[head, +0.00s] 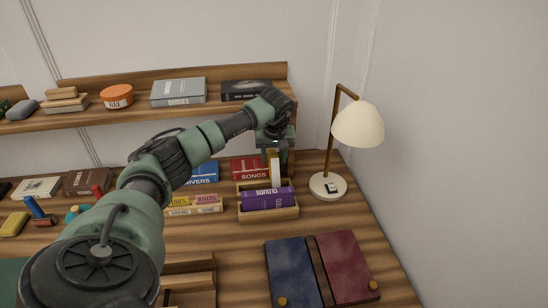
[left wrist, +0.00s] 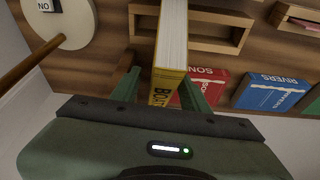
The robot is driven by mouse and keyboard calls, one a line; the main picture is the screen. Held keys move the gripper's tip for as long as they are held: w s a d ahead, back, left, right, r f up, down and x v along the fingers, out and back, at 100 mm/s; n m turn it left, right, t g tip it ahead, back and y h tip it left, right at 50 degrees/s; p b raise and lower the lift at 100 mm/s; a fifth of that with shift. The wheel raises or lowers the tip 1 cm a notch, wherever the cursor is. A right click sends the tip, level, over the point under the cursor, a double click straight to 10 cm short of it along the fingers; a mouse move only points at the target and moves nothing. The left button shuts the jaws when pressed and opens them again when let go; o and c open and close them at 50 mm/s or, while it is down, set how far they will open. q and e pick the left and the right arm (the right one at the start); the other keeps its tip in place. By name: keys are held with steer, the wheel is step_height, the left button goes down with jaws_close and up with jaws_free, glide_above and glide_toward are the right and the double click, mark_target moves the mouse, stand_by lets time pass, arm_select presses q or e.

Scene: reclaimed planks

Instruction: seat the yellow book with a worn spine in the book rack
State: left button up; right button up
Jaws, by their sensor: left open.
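The yellow book (left wrist: 168,85) shows its lettered spine end and pale page edges in the left wrist view. It stands between the two fingers of my left gripper (left wrist: 160,88), which is open. In the head view the book (head: 274,168) looks upright at the back of the wooden book rack (head: 284,214); its lower end is hidden behind a purple book, so I cannot tell how deep it sits. The purple book (head: 267,198), marked CLOUDS, is in the front of the rack. The rack also shows in the left wrist view (left wrist: 230,46). My right gripper is not in view.
A lamp (head: 328,186) stands right of the rack. A red book (head: 249,168) and a blue book (head: 205,173) lie behind. Blue and red volumes (head: 318,268) lie in front. A loaded shelf (head: 220,108) runs along the wall.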

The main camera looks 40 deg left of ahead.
arm_select(q)
steer(key=shift+f, duration=0.15)
steer(key=b+v, duration=0.1)
steer(key=v, duration=0.7)
steer(key=shift+w+a, duration=0.15)
steer(key=shift+a, duration=0.05)
